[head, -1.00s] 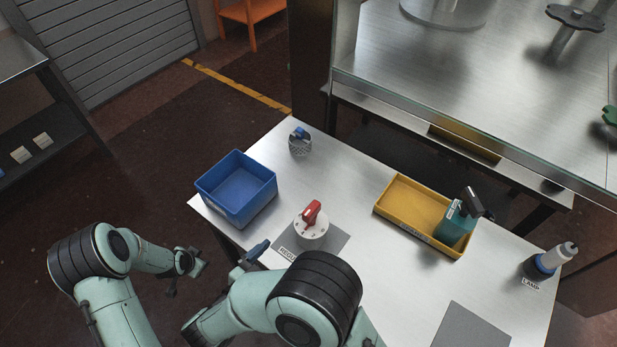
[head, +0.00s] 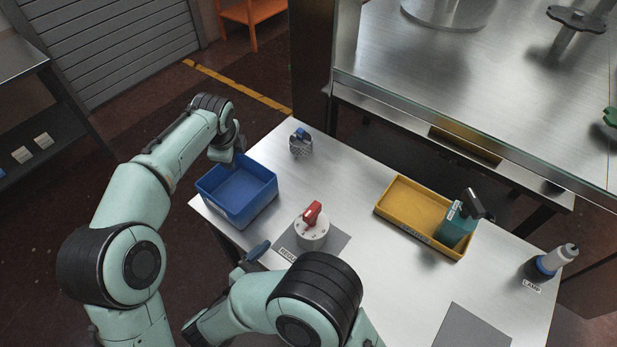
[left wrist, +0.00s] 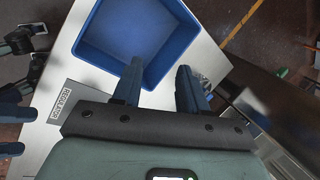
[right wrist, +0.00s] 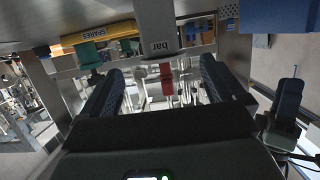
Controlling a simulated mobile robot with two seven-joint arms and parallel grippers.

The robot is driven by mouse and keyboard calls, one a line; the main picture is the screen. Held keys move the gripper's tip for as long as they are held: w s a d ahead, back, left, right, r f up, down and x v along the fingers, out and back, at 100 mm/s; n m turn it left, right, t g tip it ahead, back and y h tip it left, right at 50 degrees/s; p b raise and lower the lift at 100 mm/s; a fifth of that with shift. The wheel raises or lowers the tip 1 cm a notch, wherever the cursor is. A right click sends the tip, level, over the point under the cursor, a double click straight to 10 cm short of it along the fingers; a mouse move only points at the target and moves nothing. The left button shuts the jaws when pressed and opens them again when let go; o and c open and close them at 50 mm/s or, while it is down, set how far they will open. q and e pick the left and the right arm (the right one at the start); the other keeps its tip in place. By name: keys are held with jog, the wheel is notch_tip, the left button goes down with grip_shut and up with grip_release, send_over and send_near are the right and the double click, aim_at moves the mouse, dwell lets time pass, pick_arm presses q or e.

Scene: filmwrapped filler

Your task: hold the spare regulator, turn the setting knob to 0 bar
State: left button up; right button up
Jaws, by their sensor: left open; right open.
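The regulator (head: 311,238) is a white round body standing upright on a grey mat. Its red setting knob (head: 312,212) is on top; the scale is too small to read. In the right wrist view, which is upside down, the regulator body (right wrist: 155,22) bears a "bar" label and its red knob (right wrist: 166,88) points downward. My right gripper (head: 252,256) is open beside the regulator, left of it, with the regulator ahead between its fingers, not gripped. My left gripper (head: 231,152) is open and empty at the blue bin's back left edge; its fingers (left wrist: 158,80) show apart.
The blue bin (head: 213,203) is empty. A yellow spares tray (head: 390,214) holds a teal and black item (head: 458,226). The table (head: 365,285) is clear between mat and tray.

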aim_at(312, 230)
jog(key=x, duration=1.3)
jog(key=shift+w+d+f, duration=0.1)
jog(key=shift+w, duration=0.1)
pick_arm(q)
jog(key=s+d+r+m+g, duration=0.2)
jog(key=s+d, duration=0.4)
jog(key=d, duration=0.4)
jog(key=s+d+r+m+g+h, duration=0.1)
jog(key=s+d+r, duration=0.4)
jog(key=d, duration=0.5)
jog(key=shift+s+r+m+g, duration=0.25)
jog(key=shift+s+m+g, duration=0.25)
jog(key=shift+s+m, duration=0.4)
jog(key=shift+s+d, duration=0.1)
pick_arm(e)
jog(key=c, duration=1.3)
jog(key=o, duration=0.6)
jog(key=c, duration=0.6)
jog(key=shift+o, duration=0.2)
